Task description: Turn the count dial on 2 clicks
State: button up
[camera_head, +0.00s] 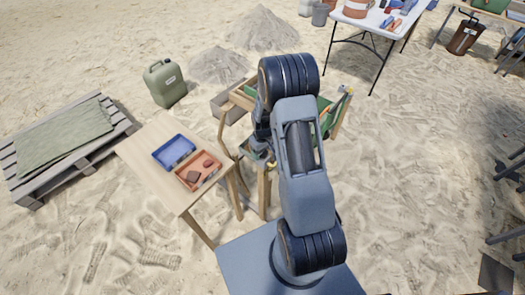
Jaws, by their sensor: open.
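I cannot make out the count dial in this view. My arm rises from its base in the middle of the picture and folds down over a wooden stand (246,104) with a green top (325,106). The arm covers much of this stand. My gripper is hidden behind the arm links, or too small to tell apart from the items on the stand. I cannot see what it touches.
A wooden table (150,150) at left bears a blue tray (174,152) and an orange tray (199,169) with dark pieces in it. A green jerrycan (165,83), a pallet (100,152) and a white table (345,20) stand around.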

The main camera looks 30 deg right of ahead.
jog(key=shift+f, duration=0.25)
jog(key=c, duration=0.9)
